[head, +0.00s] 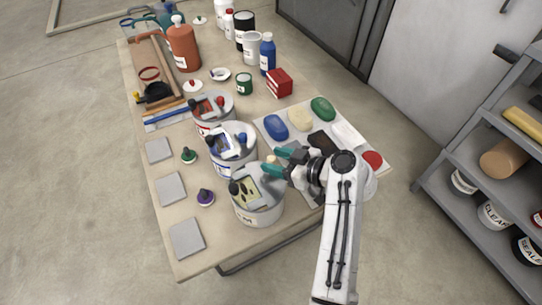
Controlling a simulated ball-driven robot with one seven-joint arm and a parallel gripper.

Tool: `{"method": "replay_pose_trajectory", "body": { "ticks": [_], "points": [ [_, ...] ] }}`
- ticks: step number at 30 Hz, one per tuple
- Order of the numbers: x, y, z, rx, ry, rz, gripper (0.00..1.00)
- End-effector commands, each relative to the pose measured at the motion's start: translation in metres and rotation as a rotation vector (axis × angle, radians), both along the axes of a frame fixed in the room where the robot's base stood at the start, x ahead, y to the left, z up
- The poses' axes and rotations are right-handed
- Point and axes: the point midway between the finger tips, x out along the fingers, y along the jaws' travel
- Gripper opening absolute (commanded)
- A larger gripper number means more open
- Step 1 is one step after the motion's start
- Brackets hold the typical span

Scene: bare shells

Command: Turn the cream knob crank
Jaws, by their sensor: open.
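The nearest bucket (258,216) stands on the table's right front part, with a pale yellow-cream top (252,192). A small cream knob (271,159) shows just beyond it, at the tips of my gripper. My gripper (275,161) is open, its two teal fingers pointing left with the knob between or just beside their tips. I cannot tell whether they touch it. The crank's arm under the knob is mostly hidden by the fingers and the bucket's top parts.
A blue-marked bucket (231,158) and a red-marked bucket (212,122) stand close behind. A pale board with coloured pads (300,118) lies to the right. Grey square pads (186,238) and small knobbed pieces (205,197) lie left. A shelf (470,185) stands far right.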

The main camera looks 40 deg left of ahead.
Motion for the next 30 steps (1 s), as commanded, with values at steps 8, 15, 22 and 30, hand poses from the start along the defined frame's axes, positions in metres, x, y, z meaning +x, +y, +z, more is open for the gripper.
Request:
{"method": "replay_pose_trajectory", "body": {
  "ticks": [8, 15, 22, 30],
  "points": [
    [-0.002, 0.019, -0.007, 0.0, 0.0, 0.0, 0.51],
    [-0.002, 0.019, -0.008, 0.0, -0.001, -0.001, 0.51],
    [-0.002, 0.019, -0.008, 0.0, -0.001, -0.001, 0.31],
    [-0.002, 0.019, -0.008, 0.0, -0.001, -0.001, 0.05]
  ]
}}
